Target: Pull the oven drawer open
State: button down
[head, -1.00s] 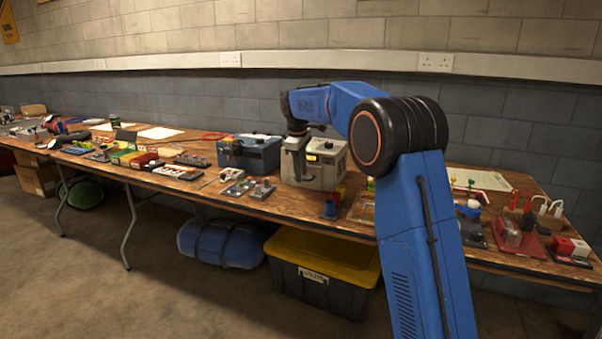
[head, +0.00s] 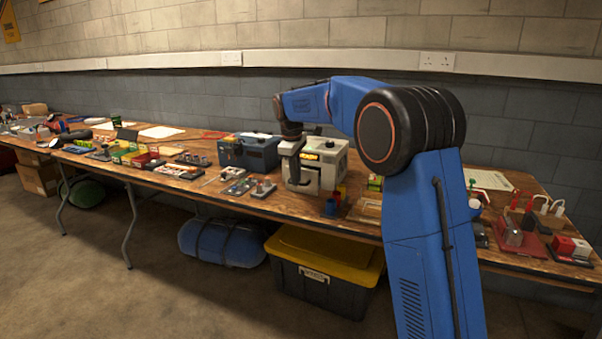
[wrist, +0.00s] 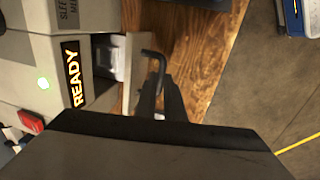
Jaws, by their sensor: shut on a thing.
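The oven (head: 329,163) is a beige box on the wooden bench. Its lit READY display (wrist: 74,76) and a green light show in the wrist view. The oven drawer (wrist: 133,72) stands partly out of the oven's front, with a pale grey piece visible inside it. My gripper (wrist: 165,95) is shut on the drawer's dark bent handle (wrist: 155,55). In the head view my gripper (head: 294,172) is in front of the oven and hides most of the drawer.
A blue box unit (head: 249,152) stands left of the oven. The bench edge and open floor (wrist: 250,80) lie beyond the drawer in the wrist view.

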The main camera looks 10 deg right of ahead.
jog(key=s+a, duration=0.1)
jog(key=s, duration=0.1)
jog(key=s+a, duration=0.2)
jog(key=s, duration=0.1)
jog(key=s+a, duration=0.2)
jog(key=shift+s+a, duration=0.25)
jog(key=shift+s, duration=0.05)
jog(key=c, duration=1.8)
grip_release()
jog(key=shift+c, duration=0.2)
notch_tip(320, 180, up, 17)
jog(key=s+a, duration=0.1)
jog(key=s, duration=0.1)
jog(key=shift+s+a, duration=0.25)
jog(key=shift+a, duration=0.1)
